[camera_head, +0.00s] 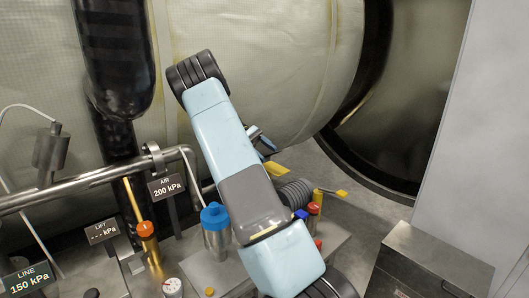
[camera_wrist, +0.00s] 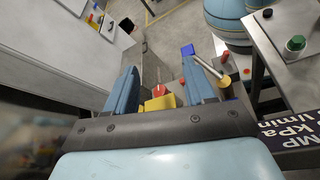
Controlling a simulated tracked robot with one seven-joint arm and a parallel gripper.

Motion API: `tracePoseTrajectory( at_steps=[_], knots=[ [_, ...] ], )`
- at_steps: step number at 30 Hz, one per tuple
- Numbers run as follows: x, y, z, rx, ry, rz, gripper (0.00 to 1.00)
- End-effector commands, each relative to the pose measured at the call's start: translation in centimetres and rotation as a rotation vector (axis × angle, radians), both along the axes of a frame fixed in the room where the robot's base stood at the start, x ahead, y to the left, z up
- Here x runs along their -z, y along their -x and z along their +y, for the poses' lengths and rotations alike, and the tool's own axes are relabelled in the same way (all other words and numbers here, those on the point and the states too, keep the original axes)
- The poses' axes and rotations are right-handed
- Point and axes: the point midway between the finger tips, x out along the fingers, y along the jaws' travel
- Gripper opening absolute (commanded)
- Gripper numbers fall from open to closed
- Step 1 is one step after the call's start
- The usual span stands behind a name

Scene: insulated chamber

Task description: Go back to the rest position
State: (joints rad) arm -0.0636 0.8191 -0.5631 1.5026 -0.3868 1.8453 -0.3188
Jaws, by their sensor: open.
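My gripper (camera_wrist: 160,70) shows in the wrist view as two blue fingers set wide apart, with no object visibly held between them. A red part (camera_wrist: 160,89) and a yellow block (camera_wrist: 160,103) show in the gap, beyond or below the fingers; I cannot tell how far off they are. In the head view my pale blue arm crosses the middle of the picture. It hides most of the gripper (camera_head: 262,140), of which a small blue and dark part shows to the right of the arm.
A blue-capped metal cylinder (camera_head: 215,232) stands just left of my arm. Pipes (camera_head: 95,180) and an orange-topped valve (camera_head: 146,230) are farther left. A yellow-tipped lever (camera_head: 333,192) and a grey metal box (camera_head: 435,258) are at right. Grey floor (camera_head: 345,215) lies between.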

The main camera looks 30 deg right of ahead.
Motion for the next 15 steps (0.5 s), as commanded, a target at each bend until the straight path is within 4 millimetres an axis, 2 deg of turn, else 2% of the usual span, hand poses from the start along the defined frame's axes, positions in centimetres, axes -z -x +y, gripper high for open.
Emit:
tracePoseTrajectory(
  at_steps=[10, 15],
  knots=[
    [-0.05, 0.01, 0.00, 0.000, -0.001, -0.002, 0.54],
    [-0.93, 0.60, 0.36, -0.005, -0.020, -0.045, 0.54]
  ],
)
